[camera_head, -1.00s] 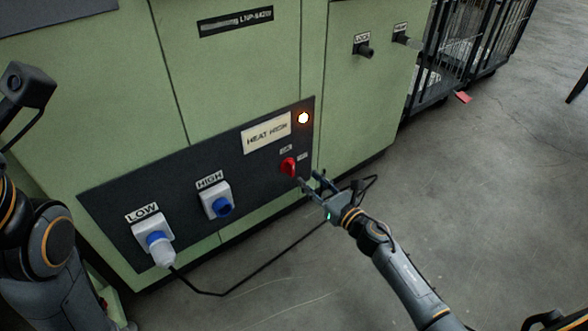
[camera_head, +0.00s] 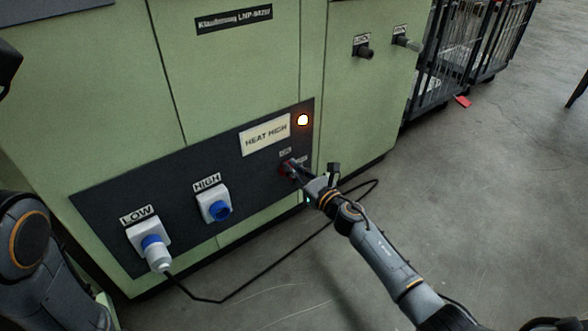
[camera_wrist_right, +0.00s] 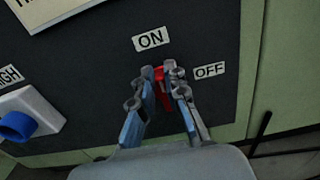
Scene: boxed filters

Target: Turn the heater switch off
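The heater switch is a red knob on the dark panel (camera_head: 262,188), under the lit lamp (camera_head: 303,119). In the right wrist view the red heater switch (camera_wrist_right: 162,88) sits between an ON label (camera_wrist_right: 150,39) and an OFF label (camera_wrist_right: 209,71). Its upper end lies nearer the ON label. My right gripper (camera_head: 290,169) is at the switch and covers most of it in the head view. In the right wrist view its fingertips (camera_wrist_right: 160,73) are drawn in on both sides of the knob and appear to grip it.
A LOW socket (camera_head: 143,232) holds a blue and white plug (camera_head: 157,254) with a black cable (camera_head: 247,284) running across the floor. The HIGH socket (camera_head: 209,194) has a blue cap. Wire cages (camera_head: 450,55) stand behind right.

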